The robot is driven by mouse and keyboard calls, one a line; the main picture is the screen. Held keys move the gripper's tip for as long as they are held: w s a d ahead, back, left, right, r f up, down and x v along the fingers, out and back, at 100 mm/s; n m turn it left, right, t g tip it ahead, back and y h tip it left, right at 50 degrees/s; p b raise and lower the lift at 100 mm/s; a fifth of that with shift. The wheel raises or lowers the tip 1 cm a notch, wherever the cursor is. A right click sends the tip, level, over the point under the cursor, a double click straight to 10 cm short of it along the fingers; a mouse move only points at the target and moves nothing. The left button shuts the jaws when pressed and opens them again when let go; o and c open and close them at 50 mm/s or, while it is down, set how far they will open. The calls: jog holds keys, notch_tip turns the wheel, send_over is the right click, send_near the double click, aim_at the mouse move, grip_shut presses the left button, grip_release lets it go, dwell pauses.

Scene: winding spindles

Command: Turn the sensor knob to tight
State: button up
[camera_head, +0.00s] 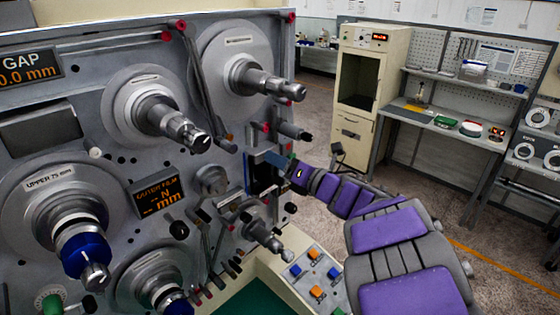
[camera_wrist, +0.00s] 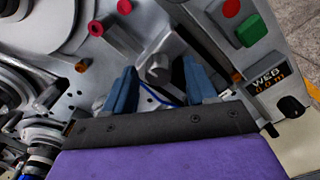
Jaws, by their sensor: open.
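In the wrist view my gripper (camera_wrist: 160,88) is open, with one blue finger on each side and a gap between them. A grey knob-like piece (camera_wrist: 157,68) shows between and just beyond the fingertips; it looks like the sensor knob, but no label or tight mark is readable. I cannot tell whether either finger touches it. In the head view my gripper (camera_head: 267,163) is at the right edge of the machine panel, and the knob there is hidden or too small to make out.
The grey machine panel (camera_head: 110,95) carries several protruding spindles, including an upper right one (camera_head: 265,82) above my gripper. In the wrist view, red-tipped posts (camera_wrist: 96,27), a green button (camera_wrist: 251,30) and a WEB display (camera_wrist: 270,80) surround the fingers. A button console (camera_head: 312,275) is below.

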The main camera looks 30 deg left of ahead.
jog(key=shift+a, duration=0.2)
jog(key=shift+c, duration=0.5)
jog(key=c, duration=1)
jog(key=shift+o, duration=0.2)
